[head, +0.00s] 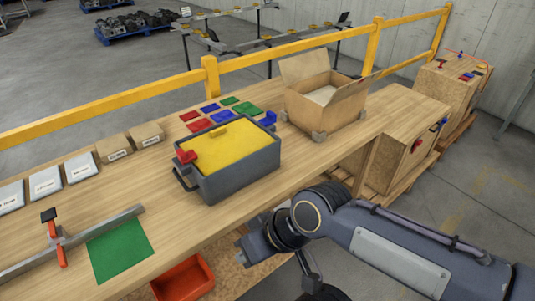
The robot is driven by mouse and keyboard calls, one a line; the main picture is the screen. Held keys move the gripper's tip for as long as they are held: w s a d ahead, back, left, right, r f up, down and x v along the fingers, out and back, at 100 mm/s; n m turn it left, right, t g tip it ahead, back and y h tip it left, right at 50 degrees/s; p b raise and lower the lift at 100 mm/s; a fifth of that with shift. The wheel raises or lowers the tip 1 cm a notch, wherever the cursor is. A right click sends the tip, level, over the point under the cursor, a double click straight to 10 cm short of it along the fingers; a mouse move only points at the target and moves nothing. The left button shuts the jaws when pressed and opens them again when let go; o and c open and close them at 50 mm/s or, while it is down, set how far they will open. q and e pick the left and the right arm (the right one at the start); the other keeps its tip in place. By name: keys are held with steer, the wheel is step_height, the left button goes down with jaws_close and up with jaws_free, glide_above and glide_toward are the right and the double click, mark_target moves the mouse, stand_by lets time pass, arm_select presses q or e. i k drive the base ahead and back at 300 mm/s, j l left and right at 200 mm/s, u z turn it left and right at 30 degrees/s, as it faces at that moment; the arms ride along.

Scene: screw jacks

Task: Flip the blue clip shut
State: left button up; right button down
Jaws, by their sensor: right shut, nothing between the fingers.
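A grey box (240,176) with a yellow lid (215,146) stands on the wooden bench. The blue clip (268,119) is at the box's far right end and stands up above the rim. A red clip (186,156) sits at the box's left end, also sticking up. My right gripper (243,247) is shut and empty at the bench's front edge, in front of the box and apart from it and from both clips. My left gripper is out of view.
Red, blue and green pieces (210,108) lie behind the box. An open cardboard box (325,103) stands to the right. A metal bar with a red-handled clamp (61,258) and a green mat (120,248) lie front left. A yellow rail (285,60) runs behind the bench.

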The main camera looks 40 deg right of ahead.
mark_target(271, 118)
steer(key=i+j+z, duration=0.1)
steer(key=z, duration=0.3)
steer(key=j+z, duration=0.6)
steer(key=z, duration=0.25)
steer(key=j+z, duration=0.25)
steer(key=z, duration=0.15)
steer(key=i+l+u, duration=0.1)
steer(key=u, duration=0.25)
steer(key=l+u, duration=0.1)
steer(key=u, duration=0.25)
steer(key=i+l+u, duration=0.1)
steer(key=u, duration=0.25)
steer(key=i+l+u, duration=0.1)
steer(key=l+u, duration=0.3)
steer(key=l, duration=0.5)
steer(key=l+u, duration=0.4)
steer(key=l, duration=1.1)
steer(key=k+l, duration=0.1)
steer(key=l, duration=0.45)
steer(key=k+l+u, duration=0.1)
steer(key=l, duration=0.95)
steer(key=l+z, duration=0.6)
steer(key=k+j, duration=0.05)
steer(key=j, duration=0.05)
